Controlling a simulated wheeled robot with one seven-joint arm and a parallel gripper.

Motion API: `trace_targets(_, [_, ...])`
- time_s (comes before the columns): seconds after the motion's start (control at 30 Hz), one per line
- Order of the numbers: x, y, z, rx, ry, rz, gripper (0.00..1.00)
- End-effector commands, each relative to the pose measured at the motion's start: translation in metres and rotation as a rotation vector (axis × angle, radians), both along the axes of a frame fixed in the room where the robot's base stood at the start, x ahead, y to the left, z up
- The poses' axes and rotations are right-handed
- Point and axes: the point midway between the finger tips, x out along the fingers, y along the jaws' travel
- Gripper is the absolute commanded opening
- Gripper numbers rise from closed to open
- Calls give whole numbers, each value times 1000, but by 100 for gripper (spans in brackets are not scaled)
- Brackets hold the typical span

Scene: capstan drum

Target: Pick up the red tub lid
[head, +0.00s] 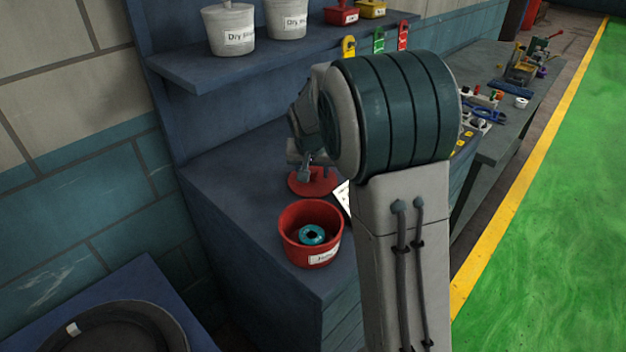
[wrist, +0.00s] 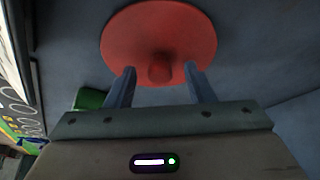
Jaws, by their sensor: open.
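The red tub lid (head: 318,187) is a round red disc lying on the blue workbench, partly hidden behind my arm in the head view. In the wrist view the lid (wrist: 160,38) is just ahead of my gripper, with its knob between and slightly beyond the fingertips. My gripper (wrist: 160,74) is open and empty, with one finger on each side of the knob. In the head view my gripper (head: 304,170) is small and partly hidden, above the lid. The open red tub (head: 296,250) stands in front of the lid with a teal ring-shaped object (head: 312,235) inside.
A blue shelf (head: 205,75) above the bench holds white tubs (head: 229,28) and small bins. Colored tags (head: 379,40) hang at its edge. A white paper (head: 342,196) lies beside the lid. A dark round drum (head: 115,328) is at lower left. Green floor is open at right.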

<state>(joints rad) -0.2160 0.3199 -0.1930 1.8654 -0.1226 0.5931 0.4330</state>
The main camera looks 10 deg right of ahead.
Motion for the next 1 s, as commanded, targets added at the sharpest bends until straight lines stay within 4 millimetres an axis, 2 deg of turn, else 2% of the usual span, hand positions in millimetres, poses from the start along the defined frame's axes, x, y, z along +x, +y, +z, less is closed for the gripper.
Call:
trace_targets(0.07, [0, 0, 0, 0, 0, 0, 48])
trace_targets(0.23, [0, 0, 0, 0, 0, 0, 1])
trace_targets(0.67, [0, 0, 6, 0, -1, 0, 0])
trace_targets(0.77, [0, 0, 16, 0, -3, -1, 0])
trace_targets(0.9, [1, 0, 43, 1, -7, -1, 0])
trace_targets(1.0, [-10, -24, 55, 1, -4, -8, 0])
